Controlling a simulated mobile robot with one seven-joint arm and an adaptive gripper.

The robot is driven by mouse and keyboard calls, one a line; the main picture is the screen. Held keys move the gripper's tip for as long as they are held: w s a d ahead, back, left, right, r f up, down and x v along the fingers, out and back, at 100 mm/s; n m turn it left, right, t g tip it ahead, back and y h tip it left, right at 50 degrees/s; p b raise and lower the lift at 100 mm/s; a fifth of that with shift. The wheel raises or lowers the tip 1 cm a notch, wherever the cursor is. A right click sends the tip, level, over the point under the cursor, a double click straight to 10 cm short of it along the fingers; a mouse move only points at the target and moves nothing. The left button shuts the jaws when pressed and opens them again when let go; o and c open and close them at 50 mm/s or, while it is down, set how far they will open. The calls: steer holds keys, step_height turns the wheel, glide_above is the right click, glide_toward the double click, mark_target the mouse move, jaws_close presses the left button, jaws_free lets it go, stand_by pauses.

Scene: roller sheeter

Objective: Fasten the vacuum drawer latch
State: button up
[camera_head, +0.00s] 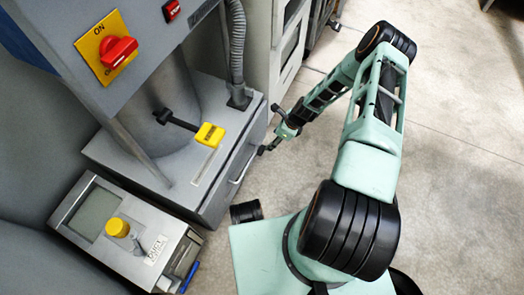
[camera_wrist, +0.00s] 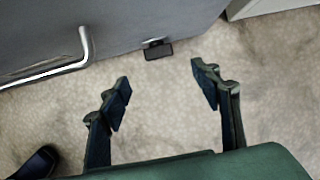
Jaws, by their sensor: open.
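The grey vacuum drawer (camera_head: 225,180) is low on the machine, with a bright bar handle (camera_head: 243,167) on its front. The handle (camera_wrist: 80,60) is at the left in the wrist view. A small black latch-like tab (camera_wrist: 158,50) sticks out from the grey front's lower edge, right of the handle. My gripper (camera_head: 275,141) is by the front's right end. In the wrist view my gripper (camera_wrist: 163,82) is open and empty, its fingers apart with floor between them. The tab lies just beyond the fingertips, not between them. Whether it is fastened cannot be told.
A yellow-ended black lever (camera_head: 208,134) is above the drawer. A control box (camera_head: 128,250) with a screen and yellow knob stands at lower left. A red rotary switch (camera_head: 118,52) is above. The floor (camera_head: 450,170) at right is clear.

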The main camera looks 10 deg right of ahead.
mark_target(262, 150)
steer(key=b+x, duration=0.4)
steer(key=x, duration=0.7)
steer(key=shift+a+f, duration=0.15)
steer(key=shift+f, duration=0.2)
steer(key=c, duration=1.2)
steer(key=shift+o, duration=0.2)
steer(key=shift+s, duration=0.1)
